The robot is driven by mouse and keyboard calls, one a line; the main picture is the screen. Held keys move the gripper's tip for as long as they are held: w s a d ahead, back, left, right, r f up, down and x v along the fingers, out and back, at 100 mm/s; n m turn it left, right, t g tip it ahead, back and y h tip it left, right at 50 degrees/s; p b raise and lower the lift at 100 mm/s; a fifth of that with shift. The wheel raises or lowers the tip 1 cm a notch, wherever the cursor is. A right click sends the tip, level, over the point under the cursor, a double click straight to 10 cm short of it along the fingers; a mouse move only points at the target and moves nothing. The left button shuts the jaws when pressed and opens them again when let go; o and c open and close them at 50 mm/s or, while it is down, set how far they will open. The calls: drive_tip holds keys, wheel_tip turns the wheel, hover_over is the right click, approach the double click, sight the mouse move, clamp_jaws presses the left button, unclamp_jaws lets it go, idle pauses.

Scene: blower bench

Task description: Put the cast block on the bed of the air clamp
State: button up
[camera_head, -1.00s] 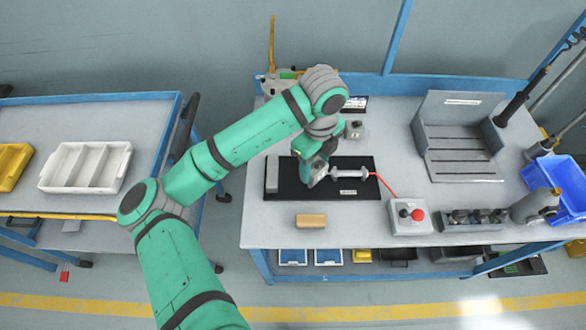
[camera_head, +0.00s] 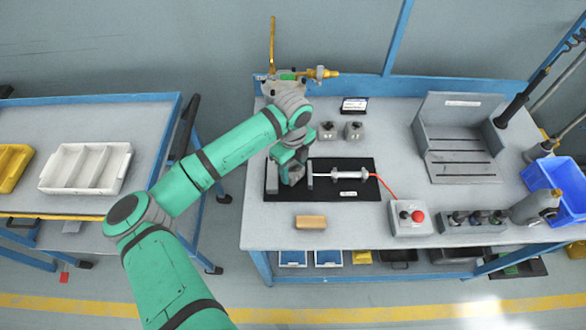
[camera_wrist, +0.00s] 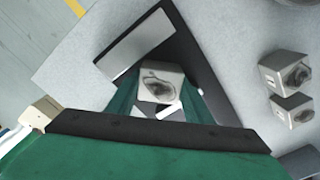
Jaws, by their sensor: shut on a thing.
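The air clamp is a black bed (camera_head: 345,192) with a grey fixed jaw (camera_head: 272,176) at its left, an upright moving jaw (camera_head: 310,174) and a silver cylinder (camera_head: 350,174) with a rod. My gripper (camera_head: 291,174) is low over the bed, between the two jaws. In the wrist view it is shut on a grey cast block (camera_wrist: 160,84) with a dark rounded recess. The block is hidden in the head view. The fixed jaw also shows in the wrist view (camera_wrist: 138,44), apart from the block. I cannot tell whether the block touches the bed.
Two similar grey blocks (camera_head: 328,130) (camera_head: 353,130) stand behind the clamp. A tan block (camera_head: 310,222) lies in front. A control box with a red button (camera_head: 410,217) joins the clamp by a red hose. A slotted angle plate (camera_head: 460,150) stands right.

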sight(293, 168)
drive_tip(key=shift+f, duration=0.1)
drive_tip(key=o, duration=1)
drive_tip(key=shift+s+r, duration=0.1)
drive_tip(key=shift+r, duration=6)
